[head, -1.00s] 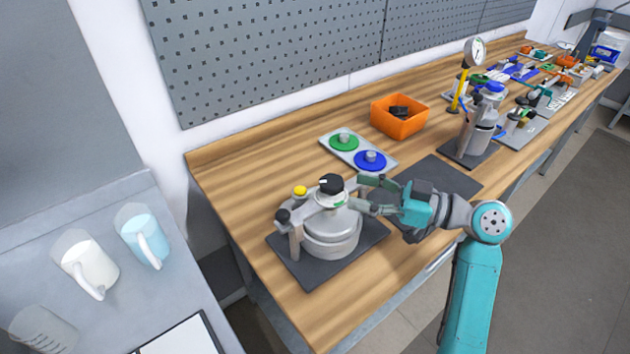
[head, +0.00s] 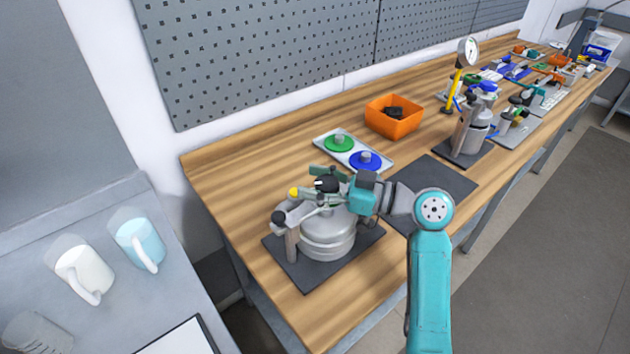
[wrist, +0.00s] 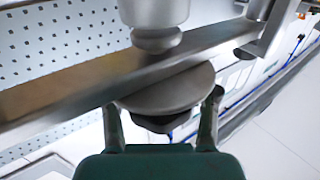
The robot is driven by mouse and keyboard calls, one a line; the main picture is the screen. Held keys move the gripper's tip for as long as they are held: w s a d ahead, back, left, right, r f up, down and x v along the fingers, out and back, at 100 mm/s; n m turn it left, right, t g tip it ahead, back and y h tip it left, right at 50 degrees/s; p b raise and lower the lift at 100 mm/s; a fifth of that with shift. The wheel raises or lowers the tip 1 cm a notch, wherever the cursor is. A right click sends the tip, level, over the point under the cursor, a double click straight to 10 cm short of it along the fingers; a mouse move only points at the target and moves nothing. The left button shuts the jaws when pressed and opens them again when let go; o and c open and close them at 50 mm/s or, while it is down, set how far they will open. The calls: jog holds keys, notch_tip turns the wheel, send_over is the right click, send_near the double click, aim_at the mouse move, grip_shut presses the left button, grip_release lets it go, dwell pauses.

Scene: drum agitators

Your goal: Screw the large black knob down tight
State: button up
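The large black knob (head: 326,184) with a white mark sits on top of the bar across a round silver vessel (head: 328,240). In the wrist view the dark knob (wrist: 160,123) shows beneath a wide grey disc (wrist: 170,90), next to the metal bar (wrist: 60,92). My gripper (head: 322,184) reaches in from the right with its fingers spread on either side of the knob. In the wrist view my gripper (wrist: 162,110) has its fingertips near the disc's two edges, with gaps beside the knob. Whether they touch the disc is unclear.
A small yellow knob (head: 294,192) and a black ball (head: 279,217) stand at the bar's left end. A plate with green and blue discs (head: 383,169) and an orange bin (head: 393,124) lie behind. A bare dark mat (head: 440,180) is to the right.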

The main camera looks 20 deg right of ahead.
aim_at(328, 176)
jog(key=c, duration=0.7)
jog(key=shift+c, duration=0.2)
